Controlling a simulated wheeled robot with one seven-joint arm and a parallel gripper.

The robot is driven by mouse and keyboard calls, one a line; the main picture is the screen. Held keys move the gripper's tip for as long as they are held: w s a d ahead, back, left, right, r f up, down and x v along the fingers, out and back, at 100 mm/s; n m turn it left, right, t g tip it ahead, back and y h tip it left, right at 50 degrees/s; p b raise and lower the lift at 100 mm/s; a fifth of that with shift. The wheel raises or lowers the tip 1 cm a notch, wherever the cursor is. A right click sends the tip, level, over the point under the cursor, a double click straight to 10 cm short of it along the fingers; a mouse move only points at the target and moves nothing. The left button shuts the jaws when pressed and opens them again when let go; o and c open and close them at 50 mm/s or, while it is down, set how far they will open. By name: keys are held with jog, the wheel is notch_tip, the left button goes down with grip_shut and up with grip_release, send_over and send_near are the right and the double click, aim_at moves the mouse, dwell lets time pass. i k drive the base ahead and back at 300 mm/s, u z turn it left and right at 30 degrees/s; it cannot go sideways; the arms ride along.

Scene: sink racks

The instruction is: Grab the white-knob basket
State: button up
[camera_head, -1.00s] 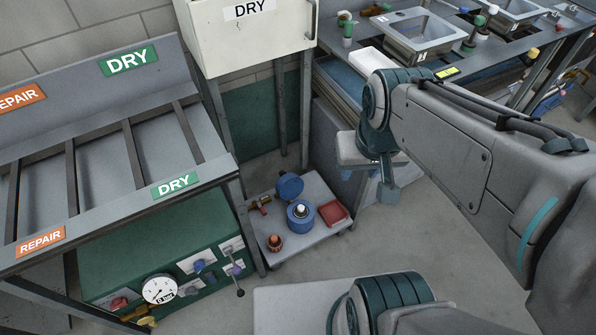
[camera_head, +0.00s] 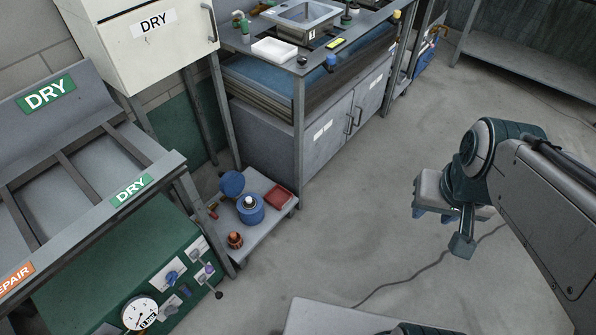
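A small blue round item with a white knob-like top (camera_head: 250,209) stands on a low grey cart (camera_head: 262,232) at the lower left. It is too small for me to tell whether it is a basket. My gripper (camera_head: 434,216) hangs in the air over open floor at the right, well apart from the cart. Its blue fingertips point down and look spread, with nothing seen between them. Part of the gripper is hidden behind its own wrist.
The cart also carries a blue disc (camera_head: 232,183), a red tray (camera_head: 277,197) and an orange-brown part (camera_head: 235,240). A green panel with a gauge (camera_head: 139,313) and a DRY rack (camera_head: 131,190) stand left. A sink counter (camera_head: 330,52) is behind. The middle floor is clear.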

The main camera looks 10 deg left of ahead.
aim_at(250, 203)
jog(key=u, duration=0.05)
jog(key=k, duration=0.2)
jog(key=z, duration=0.6)
jog(key=i, duration=1.5)
jog(key=u, duration=0.9)
jog(key=i, duration=1.05)
jog(key=u, duration=1.65)
jog(key=i, duration=0.5)
jog(key=u, duration=0.4)
